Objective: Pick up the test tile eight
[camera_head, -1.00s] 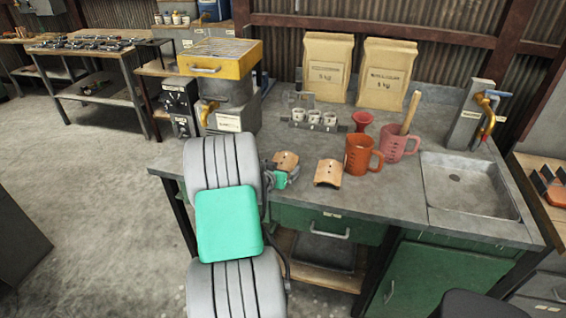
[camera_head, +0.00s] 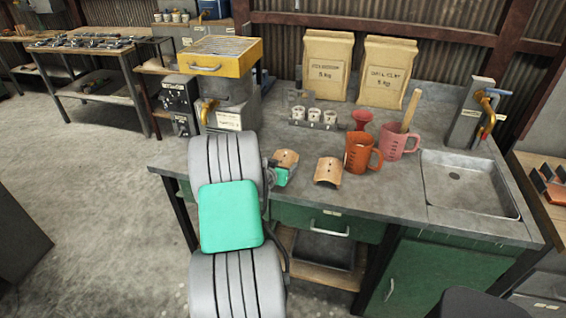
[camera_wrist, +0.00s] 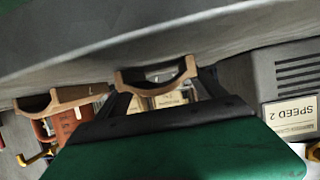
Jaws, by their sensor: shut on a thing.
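Two curved tan tiles are on the grey workbench top. The left tile (camera_head: 286,157) is at the tip of my gripper (camera_head: 282,172), which is shut on it. In the wrist view, the same tile (camera_wrist: 153,82) shows as an arch between the two dark fingers (camera_wrist: 160,95). Whether it still touches the bench is hard to tell. The other tile (camera_head: 328,170) rests arch-up on the bench to the right, and also shows in the wrist view (camera_wrist: 62,98).
An orange mug (camera_head: 358,153) and a pink mug (camera_head: 394,142) stand right of the tiles. A rack of small white cups (camera_head: 314,117) and a red funnel (camera_head: 362,119) are behind. A yellow-topped machine (camera_head: 228,70) stands at the left; a sink (camera_head: 468,185) is at the right.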

